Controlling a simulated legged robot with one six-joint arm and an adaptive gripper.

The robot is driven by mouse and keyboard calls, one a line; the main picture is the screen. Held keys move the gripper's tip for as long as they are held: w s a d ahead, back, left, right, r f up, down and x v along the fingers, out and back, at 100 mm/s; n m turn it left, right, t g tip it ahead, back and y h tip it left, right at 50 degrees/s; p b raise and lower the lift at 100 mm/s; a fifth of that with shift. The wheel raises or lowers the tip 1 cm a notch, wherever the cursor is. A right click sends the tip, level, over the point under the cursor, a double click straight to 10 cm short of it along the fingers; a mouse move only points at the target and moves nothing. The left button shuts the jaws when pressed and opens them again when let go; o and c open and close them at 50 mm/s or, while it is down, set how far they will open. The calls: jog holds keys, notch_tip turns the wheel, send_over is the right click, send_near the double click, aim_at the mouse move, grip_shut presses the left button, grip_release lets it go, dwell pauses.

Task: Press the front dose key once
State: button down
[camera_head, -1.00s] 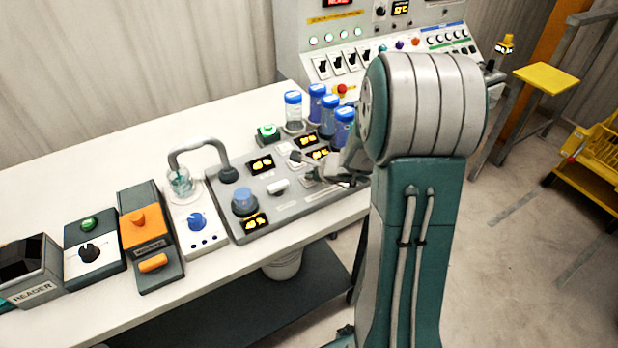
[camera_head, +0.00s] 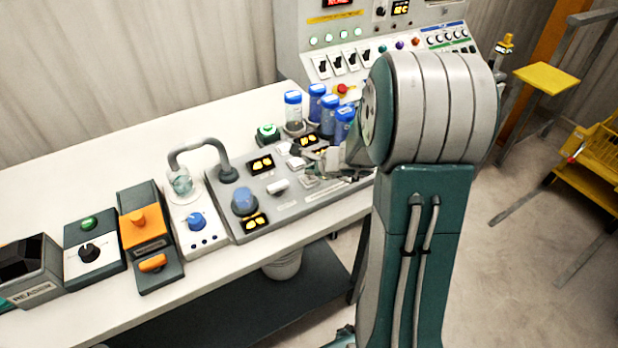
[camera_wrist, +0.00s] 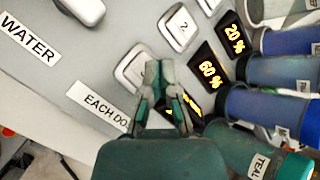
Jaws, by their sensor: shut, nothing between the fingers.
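Square white dose keys lie in a row on the grey sloping panel. The front one (camera_wrist: 131,68) sits beside the label "EACH DO…" in the wrist view; my fingers cover its right part, so its number is hidden. In the head view the front key (camera_head: 308,182) shows small, left of my gripper (camera_head: 330,160). The key marked 2 (camera_wrist: 180,27) is just behind it, clear of my fingers. My gripper (camera_wrist: 159,68) is shut and empty, its tips over the front key's edge. I cannot tell whether they touch it.
Amber displays (camera_wrist: 211,69) line the keys, one partly behind my fingers. Blue-capped bottles (camera_head: 316,100) stand close behind. A white lever (camera_head: 278,187), a blue knob (camera_head: 243,200) and a curved spout (camera_head: 200,145) are to the left. The white bench (camera_head: 110,150) is clear behind.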

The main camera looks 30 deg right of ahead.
aim_at(310, 179)
jog(key=shift+r, duration=2.5)
jog(key=shift+a, duration=0.1)
jog(key=s+a+r+n+g+y, duration=0.2)
jog(key=s+a+r+n, duration=0.75)
jog(key=a+n, duration=0.4)
jog(key=s+r+n+h, duration=0.1)
jog(key=s+n+h, duration=0.1)
jog(key=s+n, duration=0.3)
jog(key=s+a+r+n+g+h, duration=0.1)
jog(key=s+n, duration=0.4)
jog(key=s, duration=0.5)
jog(key=shift+s+r+n+h, duration=0.25)
jog(key=shift+s+n+h, duration=0.1)
jog(key=shift+h, duration=0.25)
